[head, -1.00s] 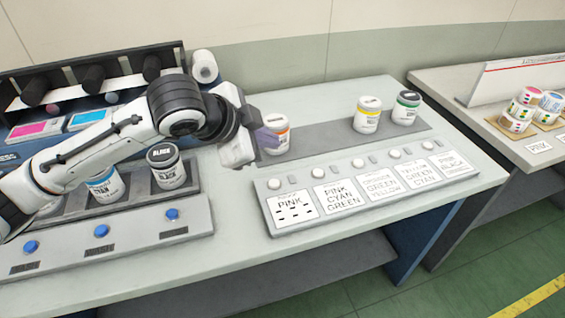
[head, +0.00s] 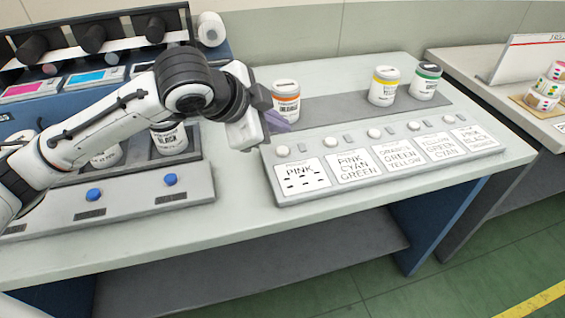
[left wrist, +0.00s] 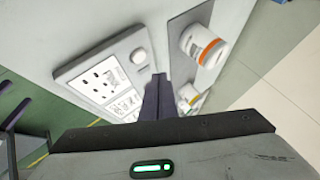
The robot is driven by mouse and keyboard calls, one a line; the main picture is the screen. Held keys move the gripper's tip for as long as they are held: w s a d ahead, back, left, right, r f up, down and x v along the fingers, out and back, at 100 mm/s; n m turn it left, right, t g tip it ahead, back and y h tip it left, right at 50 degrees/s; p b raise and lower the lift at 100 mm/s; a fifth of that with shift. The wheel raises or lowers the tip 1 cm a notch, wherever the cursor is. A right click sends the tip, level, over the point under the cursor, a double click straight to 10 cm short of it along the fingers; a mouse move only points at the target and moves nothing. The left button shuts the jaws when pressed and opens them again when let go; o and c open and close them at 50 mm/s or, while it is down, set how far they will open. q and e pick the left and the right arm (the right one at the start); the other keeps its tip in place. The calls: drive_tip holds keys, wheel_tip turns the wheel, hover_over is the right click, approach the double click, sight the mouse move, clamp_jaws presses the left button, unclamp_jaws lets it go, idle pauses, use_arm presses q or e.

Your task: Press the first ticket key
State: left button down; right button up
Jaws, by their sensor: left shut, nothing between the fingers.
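The ticket panel (head: 395,170) is a grey sloped strip with a row of round white keys above printed cards. The first ticket key (head: 282,151) sits at the panel's left end, above the PINK card (head: 302,178). In the left wrist view the key (left wrist: 139,56) shows just left of the fingertips. My left gripper (head: 280,121) is shut and empty. Its dark fingers are behind and above the first key, apart from it in the picture. In the left wrist view the shut fingers (left wrist: 158,78) point toward the panel edge. My right gripper is not in view.
An orange-banded can (head: 286,102) stands close behind the left fingers; it also shows in the left wrist view (left wrist: 204,46). A yellow-banded can (head: 384,87) and green-banded can (head: 425,82) stand further right. Blue buttons (head: 93,195) line the left unit. The table front is clear.

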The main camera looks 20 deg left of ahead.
sight(283, 151)
use_arm(q)
drive_tip(key=shift+f, duration=1.4)
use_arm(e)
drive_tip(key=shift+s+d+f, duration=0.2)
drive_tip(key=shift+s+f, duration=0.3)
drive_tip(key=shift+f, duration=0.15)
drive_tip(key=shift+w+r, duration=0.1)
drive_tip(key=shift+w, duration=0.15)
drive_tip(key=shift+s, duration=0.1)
use_arm(q)
drive_tip(key=shift+f, duration=0.2)
drive_tip(key=shift+f, duration=0.25)
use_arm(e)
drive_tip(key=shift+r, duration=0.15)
